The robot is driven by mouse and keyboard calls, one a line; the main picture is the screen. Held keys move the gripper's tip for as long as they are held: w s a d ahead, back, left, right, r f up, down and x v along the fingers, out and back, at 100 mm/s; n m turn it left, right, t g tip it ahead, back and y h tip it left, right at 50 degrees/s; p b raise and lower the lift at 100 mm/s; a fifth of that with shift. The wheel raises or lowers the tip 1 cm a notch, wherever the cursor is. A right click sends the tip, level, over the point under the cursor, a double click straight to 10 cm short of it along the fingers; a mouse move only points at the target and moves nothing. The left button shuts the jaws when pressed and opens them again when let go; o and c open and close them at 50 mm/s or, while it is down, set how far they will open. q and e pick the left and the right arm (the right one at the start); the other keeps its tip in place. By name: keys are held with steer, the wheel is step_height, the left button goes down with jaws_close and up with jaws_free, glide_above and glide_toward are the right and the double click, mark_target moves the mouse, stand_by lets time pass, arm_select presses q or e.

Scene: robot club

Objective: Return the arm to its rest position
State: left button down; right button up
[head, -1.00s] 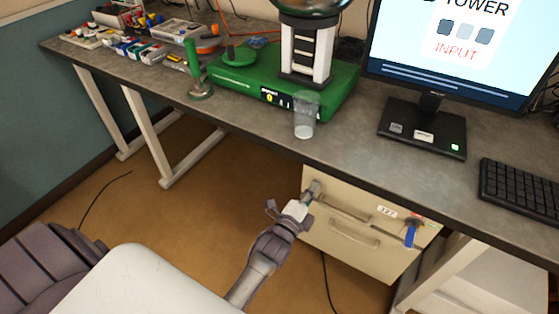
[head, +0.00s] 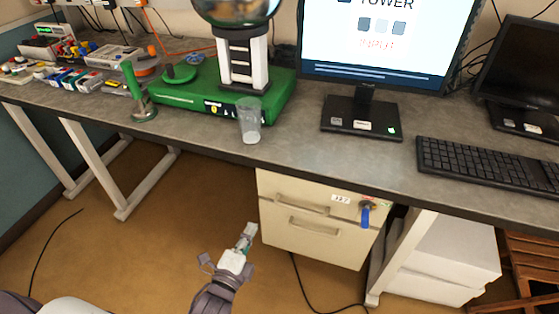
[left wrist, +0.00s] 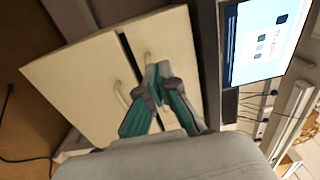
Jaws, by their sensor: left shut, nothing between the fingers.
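My left gripper (head: 247,236) is in the lower middle of the head view, left of the beige drawer cabinet (head: 312,243) and below the desk edge. It is shut and empty. In the left wrist view its fingertips (left wrist: 158,70) meet in front of the cabinet face (left wrist: 80,75), where two handles show. Whether any gap remains between fingers and cabinet is hard to tell there; in the head view they look apart. My right gripper is in neither view.
The desk (head: 300,152) runs across above my arm. A clear cup (head: 250,122) stands near its front edge by a green-based machine (head: 190,98). A blue-tagged key (head: 366,214) hangs at the cabinet. A cable (head: 302,285) lies on the floor. Open floor (head: 165,225) lies left of the cabinet.

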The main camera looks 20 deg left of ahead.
arm_select(q)
steer(key=s+d+f+n+g, duration=0.1)
steer(key=s+f+n+g, duration=0.25)
steer(key=f, duration=0.65)
steer(key=s+f+n+g, duration=0.2)
steer(key=s+f, duration=0.3)
steer(key=f, duration=0.4)
steer(key=s+d+f+n+g, duration=0.1)
steer(key=s+f+n+g, duration=0.3)
steer(key=f, duration=0.6)
steer(key=s+a+f+n+g, duration=0.1)
steer(key=s+f, duration=0.3)
steer(key=s, duration=0.4)
steer(key=s+a+f+n+g, duration=0.2)
steer(key=s+f+n+g, duration=0.1)
steer(key=s, duration=0.5)
steer(key=s+a+f+n+g, duration=0.2)
steer(key=s+f+g, duration=0.1)
steer(key=s+f, duration=0.4)
steer(key=shift+s+a+y, duration=0.2)
steer(key=shift+s+y, duration=0.1)
steer(key=shift+s, duration=0.6)
steer(key=shift+g, duration=0.25)
